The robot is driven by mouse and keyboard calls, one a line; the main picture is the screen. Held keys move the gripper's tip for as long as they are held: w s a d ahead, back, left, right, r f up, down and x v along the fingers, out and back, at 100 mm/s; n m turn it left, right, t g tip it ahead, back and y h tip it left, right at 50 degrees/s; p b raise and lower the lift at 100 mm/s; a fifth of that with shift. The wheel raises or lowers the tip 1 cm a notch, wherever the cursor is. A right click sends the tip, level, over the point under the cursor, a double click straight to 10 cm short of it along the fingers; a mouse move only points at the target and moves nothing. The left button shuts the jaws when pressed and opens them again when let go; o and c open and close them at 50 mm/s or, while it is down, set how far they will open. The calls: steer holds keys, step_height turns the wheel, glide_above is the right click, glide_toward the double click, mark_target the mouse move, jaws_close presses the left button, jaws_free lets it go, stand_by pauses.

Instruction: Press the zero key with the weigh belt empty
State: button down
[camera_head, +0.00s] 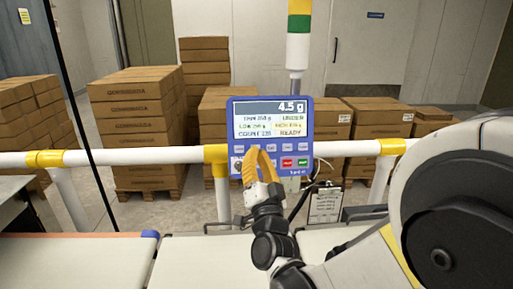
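The blue checkweigher panel (306,110) is upright on the rail in the middle of the view. Its screen (270,119) reads 4.5 g and READY; the smaller lines are hard to read. Below it are blue keys, a red key (287,163) and a green key (303,163). My gripper (254,150) is in front of the lower left keys, its yellow fingers pointing up and drawn together at the tips. It hides some keys; I cannot tell which is zero or whether it touches one. The visible weigh belt (200,262) is bare; my arm covers its right part.
A white rail (345,149) with yellow joints crosses behind the belts. Another bare belt (75,262) lies at left, with a blue roller end (150,235) at the gap. Stacked cartons (140,125) stand beyond the rail. A clipboard (325,204) hangs below the panel.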

steer(key=shift+w, duration=0.1)
steer(key=b, duration=0.2)
glide_toward(253, 139)
steer(key=shift+r+x, duration=0.25)
steer(key=shift+x, duration=1.15)
steer(key=shift+r+x, duration=0.2)
steer(key=shift+x, duration=1.2)
steer(key=shift+w+f, duration=0.1)
steer(key=shift+w, duration=0.1)
steer(key=shift+w+f, duration=0.1)
steer(key=shift+w, duration=0.3)
steer(key=shift+s, duration=0.8)
steer(key=shift+r, duration=0.25)
